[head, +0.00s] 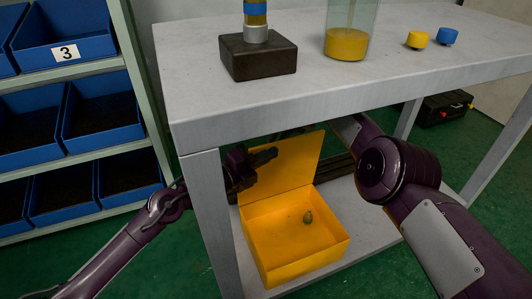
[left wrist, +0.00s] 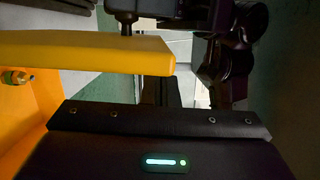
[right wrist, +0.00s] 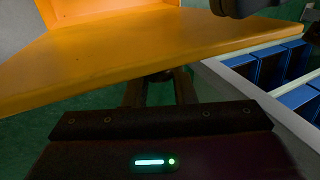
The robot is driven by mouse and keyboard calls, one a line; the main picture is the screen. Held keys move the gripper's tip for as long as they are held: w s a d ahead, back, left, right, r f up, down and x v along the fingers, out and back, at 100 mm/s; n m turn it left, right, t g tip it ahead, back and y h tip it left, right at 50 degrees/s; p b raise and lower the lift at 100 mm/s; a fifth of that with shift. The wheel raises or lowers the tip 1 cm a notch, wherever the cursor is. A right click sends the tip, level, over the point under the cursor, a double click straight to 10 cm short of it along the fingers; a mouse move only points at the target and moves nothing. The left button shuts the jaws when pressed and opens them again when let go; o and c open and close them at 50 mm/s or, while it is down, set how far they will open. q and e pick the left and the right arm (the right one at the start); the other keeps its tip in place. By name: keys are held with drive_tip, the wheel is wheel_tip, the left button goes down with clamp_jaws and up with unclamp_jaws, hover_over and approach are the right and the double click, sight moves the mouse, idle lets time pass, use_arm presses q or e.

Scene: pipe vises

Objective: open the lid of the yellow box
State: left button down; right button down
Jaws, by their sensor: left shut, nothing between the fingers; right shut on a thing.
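The yellow box (head: 293,243) stands on the lower shelf of the table. Its lid (head: 297,160) is raised and stands up at the box's back. A small greenish-brass fitting (head: 308,217) lies inside, and shows in the left wrist view (left wrist: 16,77). My left gripper (head: 264,156) is shut and empty, in front of the lid's upper left part in the head view. My right gripper (right wrist: 160,76) is shut on the lid, seen as a broad yellow panel (right wrist: 120,50) in the right wrist view. Its fingertips are partly hidden by that panel, and in the head view it is hidden.
The grey table (head: 190,60) closes the space above. On it stand a dark block with a pipe (head: 258,58), a glass with yellow contents (head: 346,43), and yellow (head: 417,40) and blue caps (head: 447,36). A rack of blue bins (head: 60,110) is at left. A table leg (head: 213,220) stands close to my left arm.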

use_arm(q)
drive_tip(key=shift+w+a, duration=0.1)
drive_tip(key=shift+w, duration=0.25)
use_arm(e)
drive_tip(key=shift+s+a+f, duration=0.25)
drive_tip(key=shift+f, duration=0.25)
use_arm(q)
drive_tip(key=shift+w+a+r+n, duration=0.1)
drive_tip(key=shift+w+a+n, duration=0.15)
drive_tip(key=shift+w, duration=0.3)
drive_tip(key=shift+w+a+n, duration=0.15)
drive_tip(key=shift+w+n, duration=0.1)
use_arm(e)
drive_tip(key=shift+a, duration=0.1)
drive_tip(key=c, duration=1.2)
unclamp_jaws()
drive_tip(key=shift+c, duration=0.2)
use_arm(q)
drive_tip(key=shift+a, duration=0.1)
use_arm(e)
drive_tip(key=shift+o, duration=0.2)
drive_tip(key=shift+w, duration=0.1)
drive_tip(key=shift+r, duration=0.1)
